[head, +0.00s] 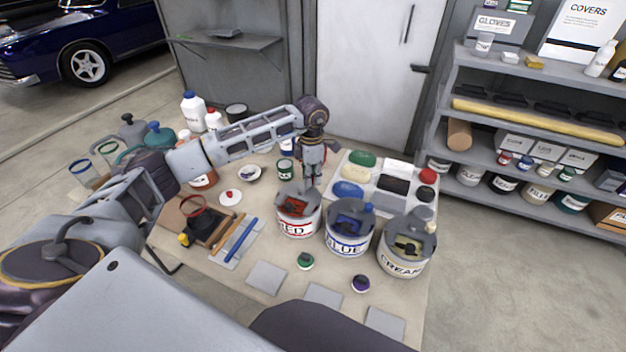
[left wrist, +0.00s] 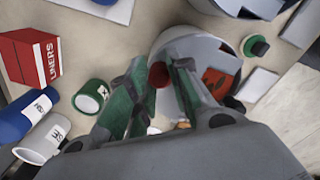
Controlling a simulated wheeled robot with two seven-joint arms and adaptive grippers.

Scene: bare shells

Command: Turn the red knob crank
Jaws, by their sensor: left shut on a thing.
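The red paint can (head: 299,226) stands on the table, labelled RED, with red paint and a crank assembly at its open top. The red knob (left wrist: 158,75) of its crank shows between my left fingers in the left wrist view; in the head view the gripper hides it. My left gripper (head: 311,182) reaches down from above at the can's back rim, its fingers shut on the knob. In the left wrist view the can's grey rim (left wrist: 170,40) lies beyond the fingers. My right gripper is not in view.
A blue can (head: 347,242) and a cream can (head: 400,262), each with its own crank, stand to the right. A palette tray (head: 343,201) lies behind them. A green tin (head: 285,169) is close behind my left gripper. Grey tiles and small knobs lie in front.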

